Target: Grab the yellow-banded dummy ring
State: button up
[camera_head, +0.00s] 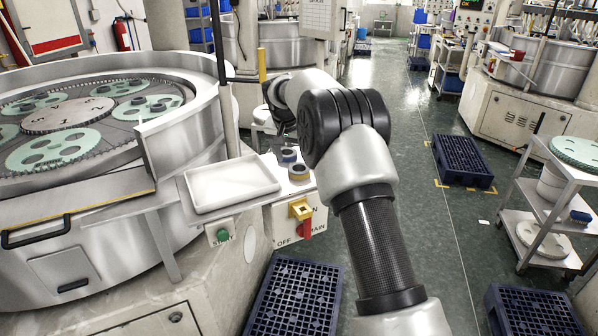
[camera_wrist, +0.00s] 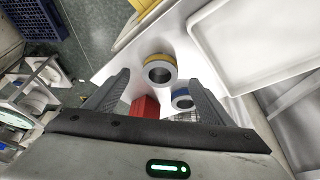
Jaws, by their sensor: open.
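The yellow-banded dummy ring (camera_head: 299,173) sits on a small white shelf beside the tray. In the wrist view the yellow-banded ring (camera_wrist: 158,59) shows its grey top and dark hole, with the yellow band on its far side. My gripper (camera_wrist: 160,79) is open, and the ring lies just ahead of and between its fingertips, apart from both. A blue-banded ring (camera_wrist: 181,92) stands close by, nearer the right finger; it is behind the yellow one in the head view (camera_head: 288,154). In the head view my arm hides much of the gripper.
A red block (camera_wrist: 145,107) lies between the fingers' lines in the wrist view. An empty white tray (camera_head: 232,185) lies left of the rings in the head view. A lapping machine (camera_head: 185,120) stands left. Blue pallets (camera_head: 462,160) lie on the floor.

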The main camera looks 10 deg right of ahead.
aim_at(298, 165)
jog(key=x, duration=0.2)
jog(key=p+x, duration=0.1)
jog(key=x, duration=0.1)
jog(key=shift+w+d+f, duration=0.25)
jog(key=shift+w, duration=0.15)
